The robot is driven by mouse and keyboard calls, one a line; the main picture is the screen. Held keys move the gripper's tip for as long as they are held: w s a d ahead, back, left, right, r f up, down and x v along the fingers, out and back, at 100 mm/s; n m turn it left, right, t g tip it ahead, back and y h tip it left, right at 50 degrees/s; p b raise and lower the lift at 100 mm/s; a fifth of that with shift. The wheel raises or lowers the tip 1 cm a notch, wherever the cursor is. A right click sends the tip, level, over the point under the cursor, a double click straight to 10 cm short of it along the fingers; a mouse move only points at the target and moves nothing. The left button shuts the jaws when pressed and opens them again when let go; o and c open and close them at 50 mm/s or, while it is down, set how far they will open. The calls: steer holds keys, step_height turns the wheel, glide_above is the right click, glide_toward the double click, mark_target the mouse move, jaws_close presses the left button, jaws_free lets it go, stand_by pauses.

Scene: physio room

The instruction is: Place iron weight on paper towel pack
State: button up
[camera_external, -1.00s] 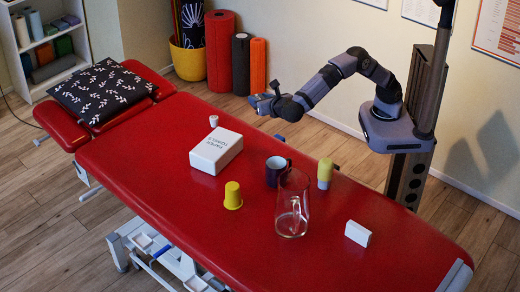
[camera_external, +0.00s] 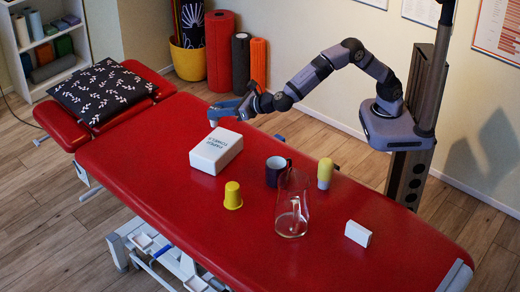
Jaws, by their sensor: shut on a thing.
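The paper towel pack (camera_external: 213,155) is a white box with dark lettering, lying on the red treatment table left of its middle. A small pale piece (camera_external: 213,123), which I take to be the iron weight, is just behind the pack, near the table's far edge. My gripper (camera_external: 217,115) reaches down over it from the right and is shut on it. The jaws hide most of the piece, and I cannot tell whether it still touches the table. The pack's top is bare.
On the red table (camera_external: 150,175) stand a dark mug (camera_external: 275,172), a clear glass pitcher (camera_external: 292,210), a yellow cup (camera_external: 233,196), a yellow-topped bottle (camera_external: 325,173) and a small white block (camera_external: 358,233). A patterned pillow (camera_external: 100,90) lies on the headrest. The table left of the pack is clear.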

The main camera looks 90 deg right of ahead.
mark_target(221, 145)
steer(key=shift+w+a+f+y, duration=0.2)
steer(key=shift+a+y, duration=0.1)
steer(key=shift+a, duration=0.2)
steer(key=shift+f, duration=5)
steer(key=shift+f, duration=0.1)
steer(key=shift+f+b, duration=0.1)
steer(key=shift+b, duration=0.25)
steer(key=o, duration=1.3)
steer(key=shift+s, duration=0.1)
steer(key=shift+s+r, duration=0.1)
steer(key=shift+r, duration=0.1)
steer(key=v, duration=1.1)
steer(key=shift+s+a+b, duration=0.15)
steer(key=shift+s+b, duration=0.15)
steer(key=shift+s, duration=0.1)
